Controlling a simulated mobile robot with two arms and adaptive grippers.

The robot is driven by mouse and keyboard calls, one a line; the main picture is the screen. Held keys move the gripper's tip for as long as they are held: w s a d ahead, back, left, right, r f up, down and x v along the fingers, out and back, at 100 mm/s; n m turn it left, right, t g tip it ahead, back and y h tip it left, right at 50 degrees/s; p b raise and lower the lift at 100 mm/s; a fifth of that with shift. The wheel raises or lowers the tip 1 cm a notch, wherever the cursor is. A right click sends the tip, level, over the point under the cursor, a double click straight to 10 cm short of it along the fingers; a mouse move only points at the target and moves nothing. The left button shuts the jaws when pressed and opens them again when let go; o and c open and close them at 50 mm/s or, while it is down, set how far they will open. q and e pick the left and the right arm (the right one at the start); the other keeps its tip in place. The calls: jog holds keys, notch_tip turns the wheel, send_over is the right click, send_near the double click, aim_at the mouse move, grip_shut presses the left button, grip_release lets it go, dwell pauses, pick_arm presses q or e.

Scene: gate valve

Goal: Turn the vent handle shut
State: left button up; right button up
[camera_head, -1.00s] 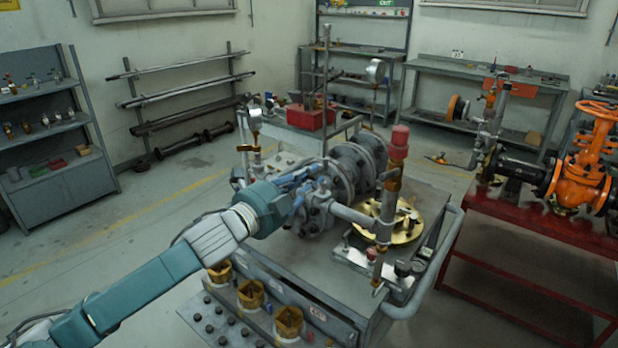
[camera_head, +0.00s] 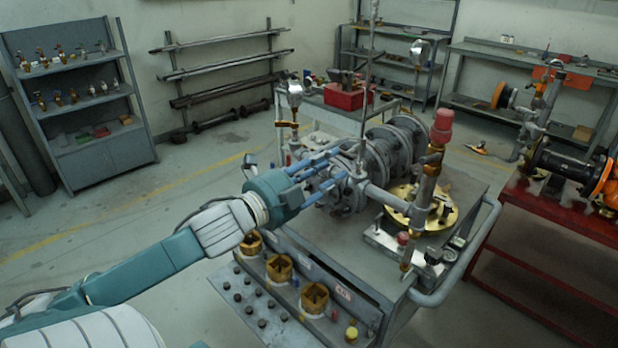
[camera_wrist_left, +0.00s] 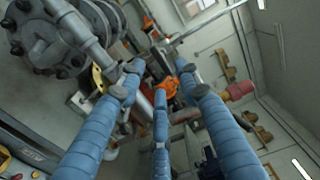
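My left gripper (camera_head: 335,166) is in front of the grey flanged valve assembly (camera_head: 345,195) on the cart. Its blue fingers are spread apart, and the left wrist view shows nothing gripped between them (camera_wrist_left: 160,85). To their right stands a vertical pipe (camera_head: 424,200) with a red cap (camera_head: 442,126) and brass fittings. The red cap also shows in the left wrist view (camera_wrist_left: 238,90), beyond the right finger. I cannot tell for sure which part is the vent handle; fingers hide part of the pipework. My right gripper is not in view.
A gauge on a brass valve (camera_head: 288,105) rises left of the gripper. A brass disc (camera_head: 440,212) lies on the cart (camera_head: 345,262), which has a bent grey rail (camera_head: 470,270). A red bench (camera_head: 540,225) stands at right. The floor at left is clear.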

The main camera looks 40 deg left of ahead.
pick_arm(q)
jog(key=shift+s+a, duration=0.2)
jog(key=shift+s, duration=2.75)
jog(key=shift+f, duration=0.1)
